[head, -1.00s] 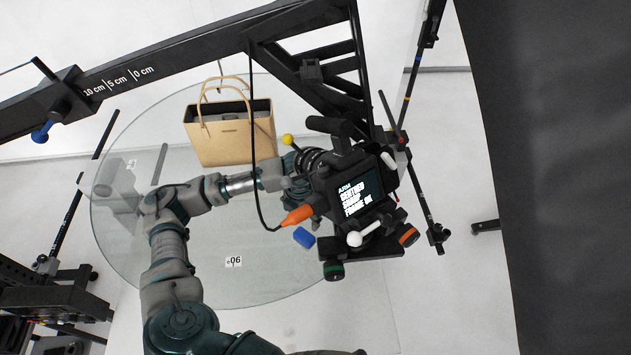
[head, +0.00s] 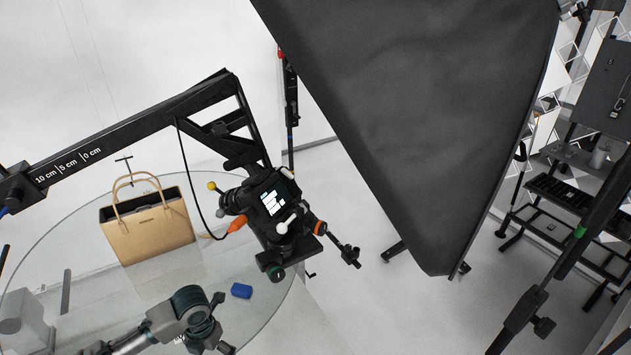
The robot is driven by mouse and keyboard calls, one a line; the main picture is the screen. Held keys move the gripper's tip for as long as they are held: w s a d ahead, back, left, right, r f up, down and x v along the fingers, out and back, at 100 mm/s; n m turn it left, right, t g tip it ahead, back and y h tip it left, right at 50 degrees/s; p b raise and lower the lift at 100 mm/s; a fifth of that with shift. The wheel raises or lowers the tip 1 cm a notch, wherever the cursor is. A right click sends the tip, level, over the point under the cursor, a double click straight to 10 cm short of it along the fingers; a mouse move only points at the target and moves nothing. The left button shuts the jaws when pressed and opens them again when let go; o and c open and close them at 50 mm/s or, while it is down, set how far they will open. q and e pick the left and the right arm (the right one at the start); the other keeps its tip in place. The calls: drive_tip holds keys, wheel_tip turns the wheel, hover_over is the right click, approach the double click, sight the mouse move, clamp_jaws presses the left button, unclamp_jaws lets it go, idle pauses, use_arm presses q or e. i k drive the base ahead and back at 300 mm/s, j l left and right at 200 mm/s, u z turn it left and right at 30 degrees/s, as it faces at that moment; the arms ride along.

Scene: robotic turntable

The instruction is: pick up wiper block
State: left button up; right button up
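The wiper block is most likely the small blue block (head: 241,291), which lies on the glass turntable (head: 55,235) near its right edge. My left gripper (head: 223,322) comes in from the bottom left. Its fingers look spread, with nothing between them. It is just below and left of the blue block in the picture, apart from it. My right gripper is not in view.
A tan handbag (head: 150,232) stands on the glass. A camera (head: 275,205) with coloured knobs hangs from a black boom (head: 130,130) above the block. A large dark panel (head: 420,110) fills the upper middle. A black rack (head: 560,200) stands at right.

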sight(243, 292)
drive_tip(key=k, duration=1.05)
